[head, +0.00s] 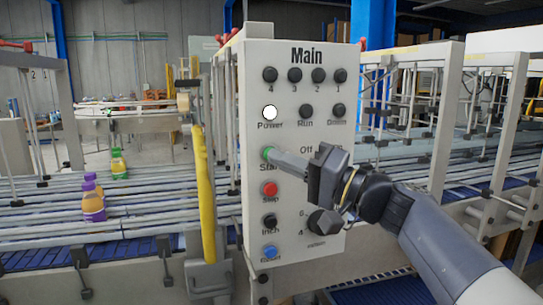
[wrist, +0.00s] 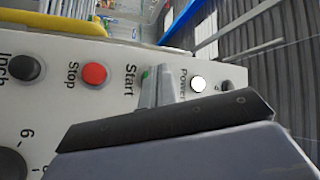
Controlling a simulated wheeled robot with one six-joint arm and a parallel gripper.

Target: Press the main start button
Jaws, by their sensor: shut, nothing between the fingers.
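The green start button (head: 267,153) is on the left side of the Main panel (head: 290,84), above the word Start. My gripper (head: 274,156) is shut and empty, and its fingertips are at the button, partly covering it. I cannot tell whether they touch it or press it in. In the wrist view my gripper (wrist: 150,85) reaches the panel beside the word Start, and only a small green edge of the start button (wrist: 145,74) shows.
The red stop button (head: 269,189) is just below, with the black inch button (head: 269,221) and blue reset button (head: 269,252) under it. A white power light (head: 269,112) is above. A yellow bar (head: 206,195) stands left of the panel. Bottles (head: 92,205) stand on the conveyor.

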